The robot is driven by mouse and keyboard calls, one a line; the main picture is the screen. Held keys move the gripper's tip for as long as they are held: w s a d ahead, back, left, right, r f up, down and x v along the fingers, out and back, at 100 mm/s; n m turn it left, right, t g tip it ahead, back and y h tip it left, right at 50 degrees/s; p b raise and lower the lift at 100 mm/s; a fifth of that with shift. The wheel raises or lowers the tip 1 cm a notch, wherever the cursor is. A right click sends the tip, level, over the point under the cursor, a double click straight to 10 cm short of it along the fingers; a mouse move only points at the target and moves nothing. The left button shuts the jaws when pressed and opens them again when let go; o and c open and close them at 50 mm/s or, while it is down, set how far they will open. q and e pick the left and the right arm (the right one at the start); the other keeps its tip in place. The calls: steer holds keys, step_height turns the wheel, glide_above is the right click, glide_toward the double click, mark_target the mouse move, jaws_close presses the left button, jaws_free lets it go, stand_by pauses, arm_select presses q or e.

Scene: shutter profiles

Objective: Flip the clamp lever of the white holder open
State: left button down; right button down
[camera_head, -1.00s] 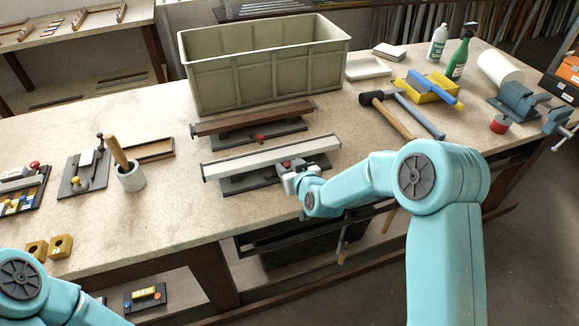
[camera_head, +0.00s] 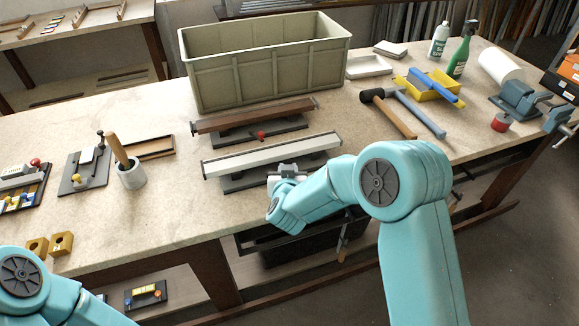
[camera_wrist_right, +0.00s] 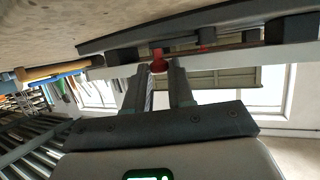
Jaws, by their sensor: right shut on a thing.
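The white holder (camera_head: 245,183) has a dark base and carries a long white profile (camera_head: 235,163) near the front of the bench. My right gripper (camera_head: 288,172) is at the front of this holder, right of its middle. In the right wrist view, the red clamp lever (camera_wrist_right: 158,62) shows at the fingertips of my right gripper (camera_wrist_right: 162,68), which is shut on it. In the head view the gripper hides this lever, so its angle cannot be told there. My left gripper is not in view; only part of my left arm shows at the lower left.
Behind stands a similar holder with a brown profile (camera_head: 225,123) and its own red lever (camera_head: 261,137). A large grey-green crate (camera_head: 265,75) is behind both. A hammer (camera_head: 392,115) lies to the right, a cup with a wooden handle (camera_head: 131,175) to the left.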

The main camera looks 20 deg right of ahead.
steer(key=m+h, duration=0.1)
steer(key=s+a+m+g+h+p, duration=0.1)
steer(key=m+h, duration=0.1)
steer(key=shift+a+r, duration=0.15)
steer(key=shift+a, duration=0.1)
steer(key=m+h, duration=0.1)
steer(key=g, duration=0.1)
steer(key=a+m+g+h+p, duration=0.1)
steer(key=shift+s+m+h, duration=0.25)
steer(key=shift+m+h, duration=0.05)
steer(key=shift+s+a+m+g+h, duration=0.1)
steer(key=shift+a+m+g+h, duration=0.25)
steer(key=shift+m+g, duration=0.25)
steer(key=shift+s+a+m+g+h, duration=0.1)
steer(key=shift+a+m+g+h, duration=0.1)
steer(key=shift+m+g+h, duration=0.35)
steer(key=shift+a+m+g+h, duration=0.45)
steer(key=shift+m+g+h, duration=0.05)
steer(key=shift+m+g, duration=0.45)
steer(key=c, duration=1)
jaws_free()
